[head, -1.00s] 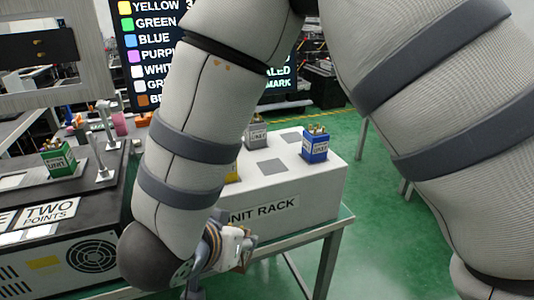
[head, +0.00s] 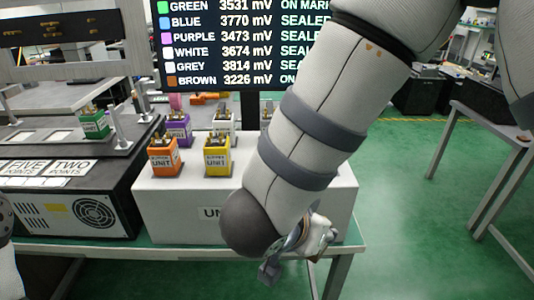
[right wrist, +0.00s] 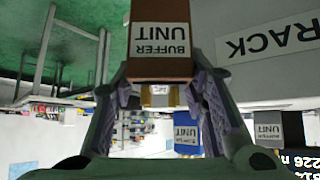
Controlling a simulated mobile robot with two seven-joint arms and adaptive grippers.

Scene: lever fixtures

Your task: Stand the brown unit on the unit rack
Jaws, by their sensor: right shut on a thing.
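The brown unit (right wrist: 160,65) is in the right wrist view, its "BUFFER UNIT" label upside down in the picture. My right gripper (right wrist: 160,88) is shut on it, one finger on each side. In the head view my right gripper (head: 295,250) is low in front of the rack's right part; the brown unit cannot be made out there. The white unit rack (head: 170,207) holds an orange unit (head: 164,158), a yellow unit (head: 217,158), a purple unit (head: 178,128) and others behind. My right arm hides the rack's right part. My left gripper is out of view.
In the right wrist view a blue unit (right wrist: 186,132) and a grey unit (right wrist: 268,132) stand beyond the held unit. A green unit (head: 94,123) stands on the black machine (head: 70,215) left of the rack. Green floor is open at the right.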

